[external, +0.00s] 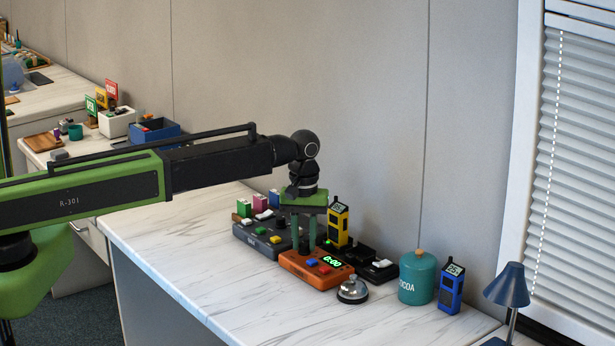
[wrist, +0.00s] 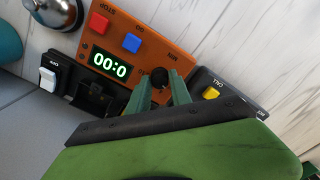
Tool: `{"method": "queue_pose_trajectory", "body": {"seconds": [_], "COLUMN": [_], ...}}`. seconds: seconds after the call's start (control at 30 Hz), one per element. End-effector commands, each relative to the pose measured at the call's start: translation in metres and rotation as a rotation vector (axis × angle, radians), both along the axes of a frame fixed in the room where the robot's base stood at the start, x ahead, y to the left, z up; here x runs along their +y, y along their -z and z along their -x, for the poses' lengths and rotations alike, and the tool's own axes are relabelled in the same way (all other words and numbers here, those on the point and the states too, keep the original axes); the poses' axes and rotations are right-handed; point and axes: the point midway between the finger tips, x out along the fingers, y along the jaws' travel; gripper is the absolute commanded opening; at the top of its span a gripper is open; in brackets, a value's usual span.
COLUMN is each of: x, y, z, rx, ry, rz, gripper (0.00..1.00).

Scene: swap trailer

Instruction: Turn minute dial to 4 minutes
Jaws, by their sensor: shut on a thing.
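The orange timer (external: 312,279) sits on the counter under my arm. Its green display (external: 332,262) reads 0:00; in the wrist view the display (wrist: 108,65) appears rotated. The black minute dial (wrist: 160,75), near the MIN label, is between my fingertips in the wrist view. My gripper (external: 303,248) points down at the timer and is shut on the dial; it also shows in the wrist view (wrist: 160,84). The timer has a blue button (wrist: 131,42) and a red button (wrist: 99,22). My fingers hide part of the dial and the dial's lower side.
A dark box with a yellow button (wrist: 211,92) stands close beside the timer. A silver bell (external: 352,289) is in front right. A yellow device (external: 338,223) stands behind. A teal cocoa jar (external: 418,278) and blue device (external: 451,288) stand right. The front counter is clear.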

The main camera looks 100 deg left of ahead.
Motion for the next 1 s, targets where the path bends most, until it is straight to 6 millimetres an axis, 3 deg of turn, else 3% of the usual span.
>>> {"method": "queue_pose_trajectory", "body": {"seconds": [0.47,1.0], "x": [0.0000,-0.0001], "y": [0.0002,0.0003], "z": [0.0001,0.0003], "rx": [0.000,0.001], "ry": [0.071,0.448], "rz": [0.000,0.000], "gripper": [0.00,0.00]}}
